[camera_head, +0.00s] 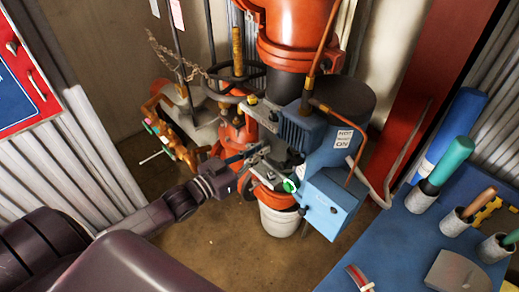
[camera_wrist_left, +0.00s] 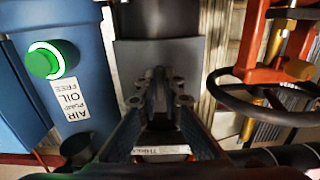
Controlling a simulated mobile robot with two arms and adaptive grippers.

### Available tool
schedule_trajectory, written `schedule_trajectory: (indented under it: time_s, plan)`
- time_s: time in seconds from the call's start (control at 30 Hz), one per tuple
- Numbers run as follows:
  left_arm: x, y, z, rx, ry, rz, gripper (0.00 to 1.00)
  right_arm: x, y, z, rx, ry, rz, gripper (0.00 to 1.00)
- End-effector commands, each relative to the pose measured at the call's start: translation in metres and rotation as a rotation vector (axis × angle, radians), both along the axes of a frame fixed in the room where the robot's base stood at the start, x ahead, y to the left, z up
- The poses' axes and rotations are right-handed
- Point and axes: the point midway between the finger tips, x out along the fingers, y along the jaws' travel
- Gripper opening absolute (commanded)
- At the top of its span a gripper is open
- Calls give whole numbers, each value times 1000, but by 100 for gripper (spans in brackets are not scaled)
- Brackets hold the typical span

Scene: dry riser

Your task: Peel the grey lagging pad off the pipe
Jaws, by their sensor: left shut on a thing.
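My left gripper (camera_head: 262,151) reaches in from the left to the pipework beside the blue pump unit. In the left wrist view its two fingers (camera_wrist_left: 160,85) converge in front of a flat grey panel, which looks like the lagging pad (camera_wrist_left: 130,65). The gripper is shut on it, though the fingers hide the contact itself. The pad lies against a dark pipe (camera_wrist_left: 165,18) that rises above it. In the head view I cannot clearly make out the pad behind the fingers. My right gripper is in neither view.
The blue pump unit (camera_head: 332,203) with a green button (camera_wrist_left: 43,60) stands close beside the gripper. A black handwheel (camera_wrist_left: 265,105) is on the other side. A white bucket (camera_head: 279,220) stands below. A blue bench (camera_head: 395,245) with tools is at right. Floor in front is clear.

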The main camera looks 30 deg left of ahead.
Motion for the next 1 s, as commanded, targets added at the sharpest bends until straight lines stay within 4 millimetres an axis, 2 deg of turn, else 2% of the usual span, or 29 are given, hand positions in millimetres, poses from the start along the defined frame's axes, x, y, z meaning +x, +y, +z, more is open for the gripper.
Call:
schedule_trajectory:
  time_s: [0.67,1.0]
  plan:
    - [-12,4,-1,0,2,-1,0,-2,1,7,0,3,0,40]
    - [-36,12,1,1,2,0,0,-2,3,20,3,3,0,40]
